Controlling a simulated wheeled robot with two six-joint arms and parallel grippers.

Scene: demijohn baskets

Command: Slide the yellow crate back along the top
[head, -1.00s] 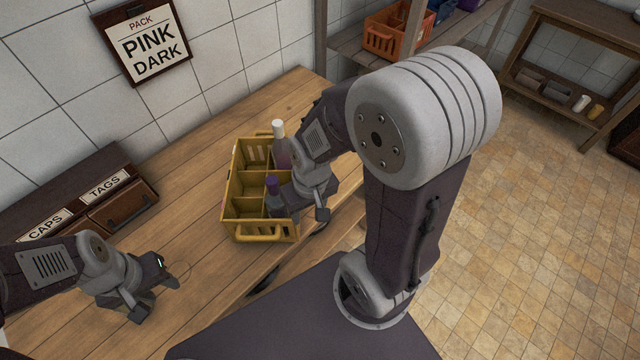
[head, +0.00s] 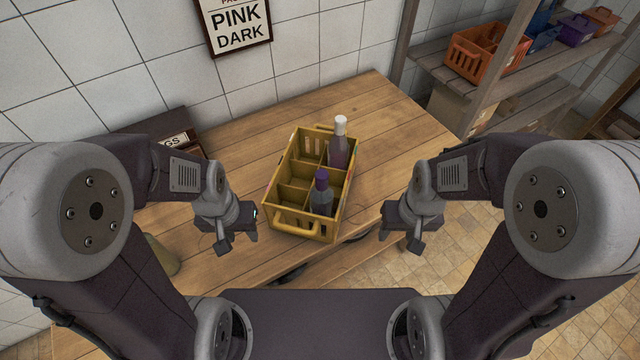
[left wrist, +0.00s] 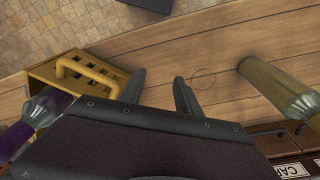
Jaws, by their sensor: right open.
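The yellow crate (head: 297,226) sits on the wooden bench top (head: 230,160), its near end close to the front edge. It has several compartments. A bottle with a white cap (head: 339,150) stands in its far right part. A bottle with a purple cap (head: 322,195) stands in its near right part. My left gripper (head: 238,243) is left of the crate, apart from it, open and empty; its two spread fingers show in the left wrist view (left wrist: 160,92). The crate also shows there (left wrist: 88,75). My right gripper (head: 398,243) is open, right of the crate, with a gap.
A greenish bottle-like thing (left wrist: 278,90) stands on the bench; my left arm partly hides it in the head view. A drawer box (head: 178,140) is at the back left, below a PINK DARK sign (head: 236,25) on the wall. Bench beyond the crate is clear. Shelves hold an orange crate (head: 482,55).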

